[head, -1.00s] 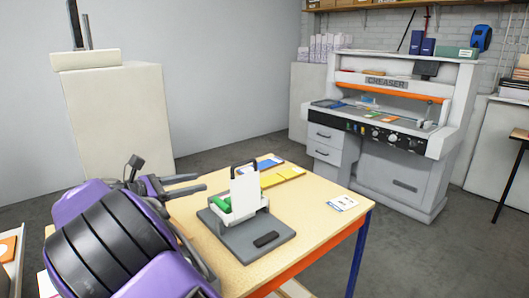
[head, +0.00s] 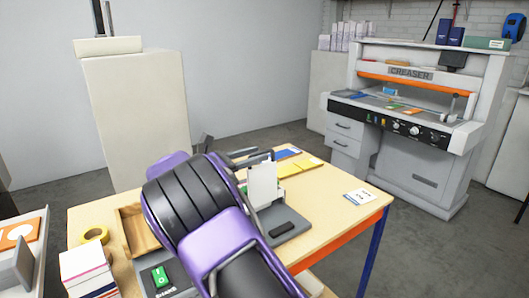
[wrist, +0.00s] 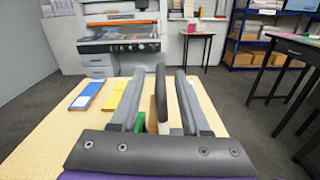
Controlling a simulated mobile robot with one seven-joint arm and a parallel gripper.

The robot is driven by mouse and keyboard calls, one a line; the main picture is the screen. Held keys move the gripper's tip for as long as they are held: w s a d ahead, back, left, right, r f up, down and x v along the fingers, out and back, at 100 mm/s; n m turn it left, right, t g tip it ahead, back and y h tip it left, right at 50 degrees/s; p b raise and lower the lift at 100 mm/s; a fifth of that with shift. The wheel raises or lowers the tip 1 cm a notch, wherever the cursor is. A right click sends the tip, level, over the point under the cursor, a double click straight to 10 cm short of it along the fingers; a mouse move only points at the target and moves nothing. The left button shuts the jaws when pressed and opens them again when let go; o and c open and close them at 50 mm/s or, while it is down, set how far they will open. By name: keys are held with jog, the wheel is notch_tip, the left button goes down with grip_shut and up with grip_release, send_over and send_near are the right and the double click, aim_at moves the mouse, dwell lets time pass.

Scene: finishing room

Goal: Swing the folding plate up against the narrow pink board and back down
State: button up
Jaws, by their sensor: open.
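A white upright plate (head: 262,185) with a dark handle stands on a grey base (head: 284,226) on the table; it looks like the folding plate. In the wrist view, the dark handle (wrist: 161,92) and the plate's pale edge stand between the two fingers of my gripper (wrist: 159,78). The gripper is open, with a gap visible on each side; I see no grip. My arm hides much of the base in the head view. A green part (wrist: 139,142) shows low beside the left finger. I cannot make out a narrow pink board.
Blue (wrist: 86,93) and yellow (wrist: 115,97) pads lie on the table beyond the device. A card (head: 358,196) lies to the right. A wooden tray (head: 133,229), yellow tape roll (head: 94,235) and stacked paper (head: 86,270) are at left. The creaser (head: 408,110) stands behind.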

aim_at(269, 150)
jog(key=shift+x, duration=1.8)
grip_shut()
